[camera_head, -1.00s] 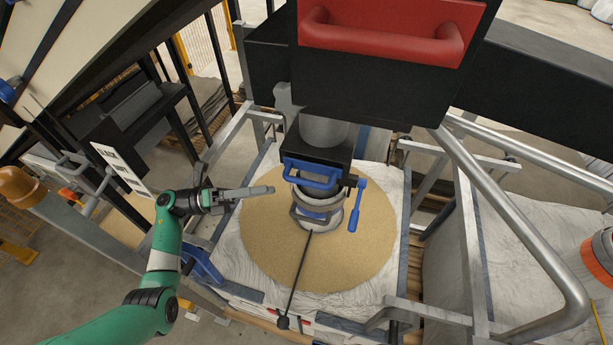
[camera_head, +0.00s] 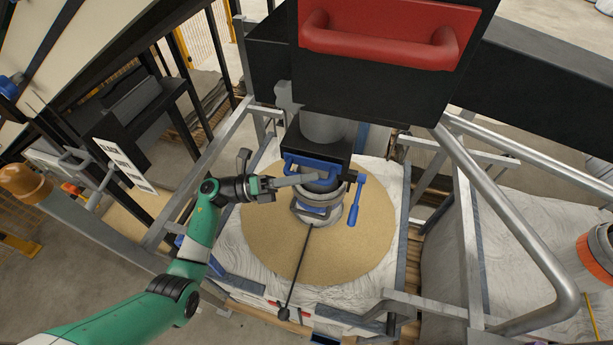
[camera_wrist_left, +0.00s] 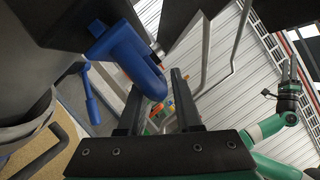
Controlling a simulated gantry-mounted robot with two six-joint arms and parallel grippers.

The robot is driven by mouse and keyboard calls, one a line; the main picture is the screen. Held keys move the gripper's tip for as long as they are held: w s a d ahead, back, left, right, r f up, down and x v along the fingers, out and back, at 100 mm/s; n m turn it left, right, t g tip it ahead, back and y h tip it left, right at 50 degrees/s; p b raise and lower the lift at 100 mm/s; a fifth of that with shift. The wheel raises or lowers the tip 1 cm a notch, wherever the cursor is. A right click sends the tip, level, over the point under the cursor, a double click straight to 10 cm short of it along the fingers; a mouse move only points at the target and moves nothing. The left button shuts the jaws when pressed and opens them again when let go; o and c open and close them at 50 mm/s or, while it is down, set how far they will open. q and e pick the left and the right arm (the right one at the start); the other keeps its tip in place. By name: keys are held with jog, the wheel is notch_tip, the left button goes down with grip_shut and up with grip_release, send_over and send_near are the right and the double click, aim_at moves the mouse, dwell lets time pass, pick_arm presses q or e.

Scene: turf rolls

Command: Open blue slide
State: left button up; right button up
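The blue slide handle (camera_head: 300,158) is a blue bar on the front of the black valve block under the hopper. My left gripper (camera_head: 316,177) is at the handle, just below and in front of it. In the left wrist view the blue handle's rounded end (camera_wrist_left: 135,55) is close to the fingertips (camera_wrist_left: 157,82). The fingers are apart, and I cannot tell whether the handle is between them. My right gripper (camera_wrist_left: 288,75) shows small in the left wrist view, fingers apart and empty, away from the slide.
A blue lever (camera_head: 354,205) hangs right of the valve. A metal spout collar (camera_head: 318,212) sits below, over a round sandy heap (camera_head: 265,235) in a white bag. Metal frame rails (camera_head: 470,240) surround it. A red handle (camera_head: 385,42) is above.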

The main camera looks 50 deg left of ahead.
pick_arm(q)
grip_shut()
dwell(1.1)
